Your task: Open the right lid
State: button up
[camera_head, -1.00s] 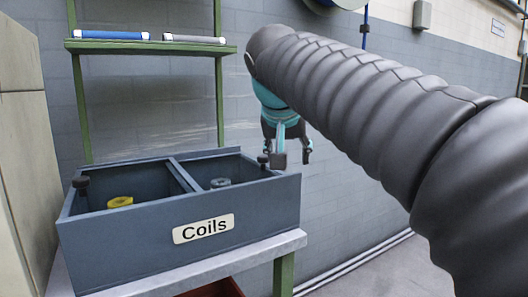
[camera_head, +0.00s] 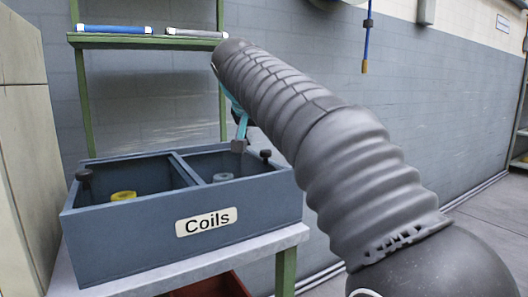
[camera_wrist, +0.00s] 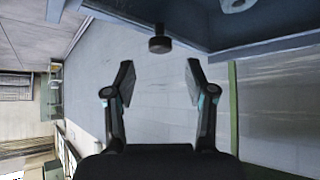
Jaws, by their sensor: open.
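A blue-grey box labelled Coils (camera_head: 140,235) has two compartments split by a divider (camera_head: 186,168). A dark round knob (camera_head: 265,155) is at the right compartment's right side. No solid lid panel shows over this compartment; I cannot tell if a clear one covers it. My gripper (camera_wrist: 160,82) is open and empty, its two fingers apart. In the wrist view, the knob (camera_wrist: 159,44) lies beyond the fingertips, in line with the gap, untouched. In the head view my arm hides most of the gripper; one fingertip (camera_head: 238,146) shows just left of the knob.
A yellow coil (camera_head: 123,196) lies in the left compartment, a grey coil (camera_head: 222,177) in the right. Another knob (camera_head: 84,176) is at the left. A green shelf (camera_head: 150,43) with rolls stands behind. A beige cabinet (camera_head: 25,150) is close left. The floor right is clear.

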aim_at(265, 151)
jog(key=shift+x, duration=2.7)
jog(key=shift+c, duration=0.2)
jog(key=shift+a, duration=0.1)
grip_shut()
